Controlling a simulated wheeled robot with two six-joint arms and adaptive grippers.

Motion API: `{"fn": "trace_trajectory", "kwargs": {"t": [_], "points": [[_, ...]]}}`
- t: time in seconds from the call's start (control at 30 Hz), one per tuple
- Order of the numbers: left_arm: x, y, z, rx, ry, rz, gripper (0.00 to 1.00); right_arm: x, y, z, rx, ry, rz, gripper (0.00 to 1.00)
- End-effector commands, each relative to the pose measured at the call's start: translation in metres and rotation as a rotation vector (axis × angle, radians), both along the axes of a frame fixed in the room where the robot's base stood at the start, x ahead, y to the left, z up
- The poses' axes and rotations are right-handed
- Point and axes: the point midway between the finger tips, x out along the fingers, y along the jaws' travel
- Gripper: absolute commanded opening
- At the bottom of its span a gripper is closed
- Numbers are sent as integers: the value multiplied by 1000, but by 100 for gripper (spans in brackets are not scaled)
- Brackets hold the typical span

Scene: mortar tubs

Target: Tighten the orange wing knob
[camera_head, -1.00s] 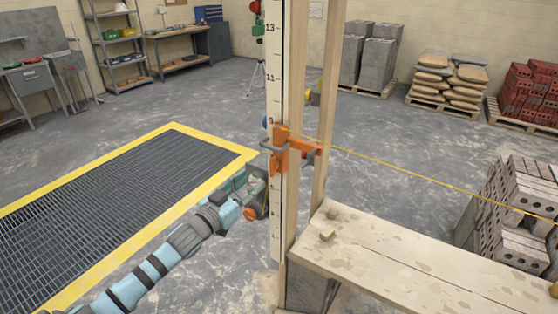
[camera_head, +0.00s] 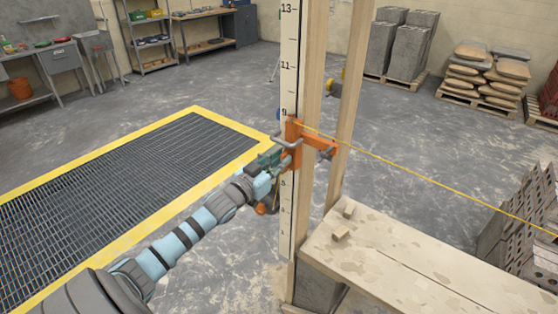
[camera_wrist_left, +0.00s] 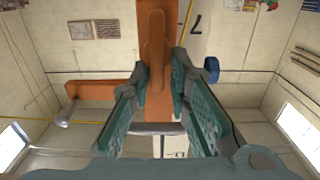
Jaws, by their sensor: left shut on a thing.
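An orange clamp (camera_head: 293,134) sits on the pale numbered pole (camera_head: 287,85) beside a wooden upright. In the left wrist view, the long rounded orange wing knob (camera_wrist_left: 153,48) stands out from the clamp. My left gripper (camera_head: 284,159) reaches the clamp from the left and front. In the wrist view its green fingers (camera_wrist_left: 166,72) are on either side of the knob, shut on it. The fingers hide the knob in the head view. A grey bar (camera_wrist_left: 158,128) crosses below the knob. My right gripper is not in view.
A yellow line (camera_head: 430,178) runs from the clamp to the right. A plank platform (camera_head: 390,255) with small wood blocks is at right. An orange and dark object (camera_head: 262,208) shows below my gripper. A yellow-edged floor grate (camera_head: 130,190) lies at left.

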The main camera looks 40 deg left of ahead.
Motion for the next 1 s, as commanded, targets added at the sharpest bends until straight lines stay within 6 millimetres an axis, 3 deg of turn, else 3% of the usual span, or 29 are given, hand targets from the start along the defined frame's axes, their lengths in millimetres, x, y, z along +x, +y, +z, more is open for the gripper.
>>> {"fn": "trace_trajectory", "kwargs": {"t": [0.47, 1.0], "points": [[-1, -1, 0, 38, 0, 0, 0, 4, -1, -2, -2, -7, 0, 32], [-1, -6, -2, 398, 8, 1, 0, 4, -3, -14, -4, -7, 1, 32]]}}
